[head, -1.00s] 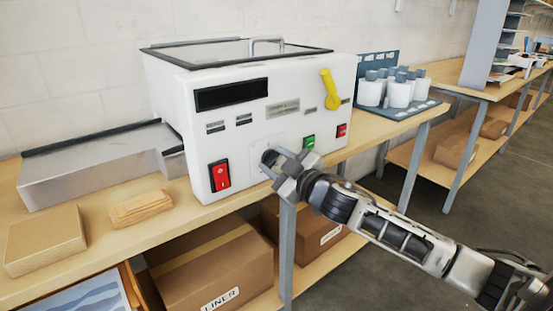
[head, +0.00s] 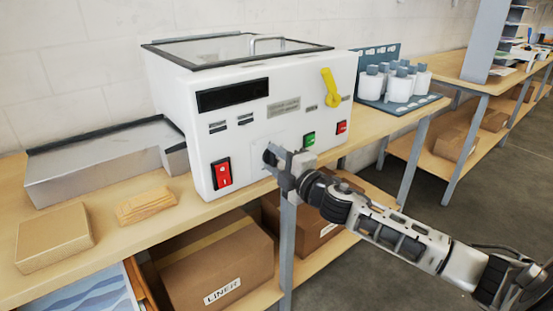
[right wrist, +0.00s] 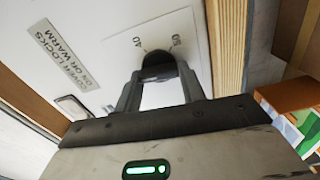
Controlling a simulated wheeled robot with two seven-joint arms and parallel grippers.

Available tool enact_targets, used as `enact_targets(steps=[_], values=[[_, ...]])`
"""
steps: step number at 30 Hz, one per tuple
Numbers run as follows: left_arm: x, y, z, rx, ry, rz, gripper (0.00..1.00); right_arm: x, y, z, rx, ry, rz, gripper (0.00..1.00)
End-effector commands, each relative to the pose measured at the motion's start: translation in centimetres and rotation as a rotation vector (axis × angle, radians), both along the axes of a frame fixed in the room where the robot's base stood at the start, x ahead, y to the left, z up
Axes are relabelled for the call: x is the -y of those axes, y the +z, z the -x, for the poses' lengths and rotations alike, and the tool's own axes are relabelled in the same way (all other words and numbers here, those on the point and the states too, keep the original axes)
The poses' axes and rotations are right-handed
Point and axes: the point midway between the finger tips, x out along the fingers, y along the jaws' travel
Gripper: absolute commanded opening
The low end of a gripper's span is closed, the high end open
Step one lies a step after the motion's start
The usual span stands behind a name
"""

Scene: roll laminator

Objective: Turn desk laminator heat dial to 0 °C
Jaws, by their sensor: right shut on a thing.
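The white desk laminator (head: 250,125) stands on the wooden bench. My right gripper (head: 273,158) is at the lower middle of its front panel. In the right wrist view, the gripper (right wrist: 158,90) is shut on the dark heat dial (right wrist: 159,62), with one finger on each side. Printed scale numbers show above the dial, one reading 40; the other is hard to read. The fingers hide part of the dial, and I cannot tell its setting. My left gripper is not in view.
The front panel also has a red rocker switch (head: 221,173), a green button (head: 309,139), a red button (head: 341,127) and a yellow lever (head: 330,88). White bottles (head: 400,85) stand to the right. A metal tray (head: 95,165) and wooden pieces (head: 147,205) lie to the left.

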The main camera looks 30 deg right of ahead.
Motion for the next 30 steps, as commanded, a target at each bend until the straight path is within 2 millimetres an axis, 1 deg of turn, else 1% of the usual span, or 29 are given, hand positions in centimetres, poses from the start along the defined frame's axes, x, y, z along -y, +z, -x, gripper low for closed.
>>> enact_targets(steps=[4,9,24,25,27,30], values=[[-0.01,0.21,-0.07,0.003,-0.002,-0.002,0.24,-0.04,-0.07,0.02,0.004,0.0,0.065,0.17],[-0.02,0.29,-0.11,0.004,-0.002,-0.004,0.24,-0.04,-0.12,0.02,0.006,0.001,0.105,0.17],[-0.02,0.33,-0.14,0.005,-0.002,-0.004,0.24,-0.03,-0.16,0.02,0.008,0.001,0.124,0.17],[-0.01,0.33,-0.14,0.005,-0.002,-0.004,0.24,-0.03,-0.16,0.02,0.008,0.001,0.124,0.46],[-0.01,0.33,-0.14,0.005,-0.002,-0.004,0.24,-0.03,-0.16,0.02,0.008,0.001,0.123,0.62],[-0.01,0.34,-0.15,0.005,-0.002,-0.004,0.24,-0.02,-0.14,0.01,0.009,0.001,0.122,0.62]])
